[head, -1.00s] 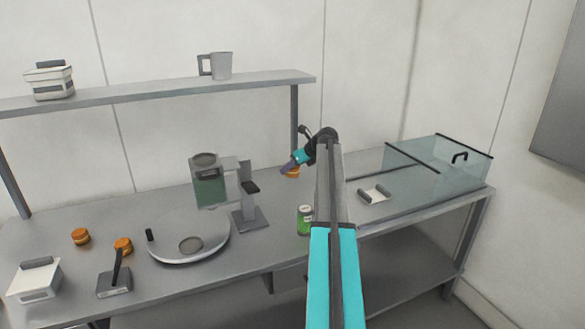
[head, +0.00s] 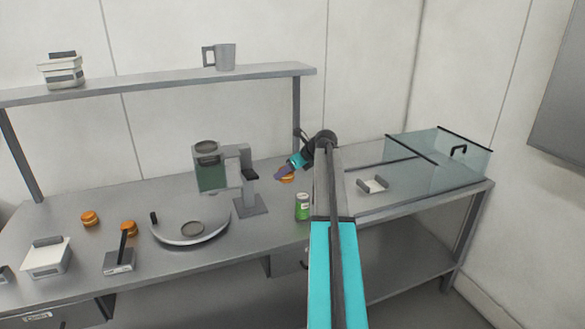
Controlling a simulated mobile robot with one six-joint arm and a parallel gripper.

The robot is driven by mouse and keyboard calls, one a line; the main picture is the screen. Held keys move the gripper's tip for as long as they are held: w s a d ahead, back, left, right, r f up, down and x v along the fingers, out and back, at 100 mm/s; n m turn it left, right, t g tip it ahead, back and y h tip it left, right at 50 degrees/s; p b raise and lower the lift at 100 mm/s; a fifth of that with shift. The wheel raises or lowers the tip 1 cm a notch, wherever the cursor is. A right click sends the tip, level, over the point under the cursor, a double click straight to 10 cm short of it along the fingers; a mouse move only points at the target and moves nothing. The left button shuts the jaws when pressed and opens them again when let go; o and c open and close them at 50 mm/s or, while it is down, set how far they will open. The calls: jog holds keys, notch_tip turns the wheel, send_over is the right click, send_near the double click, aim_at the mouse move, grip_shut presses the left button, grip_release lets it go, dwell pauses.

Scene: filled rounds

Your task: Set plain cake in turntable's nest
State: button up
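The turntable (head: 212,237) is a pale round plate with a small dark peg at its left edge. Its nest (head: 192,229) is a grey round recess that looks empty. Three orange-brown round cakes stand on the bench: one at the far left (head: 90,218), one (head: 128,228) just left of the turntable, and one (head: 288,178) behind the green can. I cannot tell from their looks which is the plain one. My gripper (head: 281,174) is at the cake behind the can, partly covering it. Its fingers are too small to show whether they are open, or touching it.
A grey dispenser-like stand (head: 210,170) rises behind the turntable, left of my gripper. A green can (head: 302,207) stands near my arm. A glass case (head: 440,163) is at the right. A lidded white box (head: 48,258) and a black-handled block (head: 119,261) stand front left.

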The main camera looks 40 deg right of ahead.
jog(key=s+a+f+n+g+y, duration=0.1)
jog(key=s+a+f+n+y, duration=0.15)
jog(key=a, duration=1.25)
jog(key=s+a+f+n+g+y, duration=0.1)
jog(key=s+a+n, duration=0.15)
jog(key=a, duration=1.35)
jog(key=s+a+f+n+g+y, duration=0.1)
jog(key=a+f+n+y, duration=0.15)
jog(key=a, duration=1.25)
jog(key=s+a+f+n+b, duration=0.1)
jog(key=a+f+n+b, duration=0.1)
jog(key=a+f+b, duration=0.6)
notch_tip(320, 180, down, 2)
jog(key=shift+s+f+g+b, duration=0.15)
jog(key=shift+s+g+b, duration=0.2)
jog(key=shift+b, duration=0.65)
jog(key=shift+d, duration=0.1)
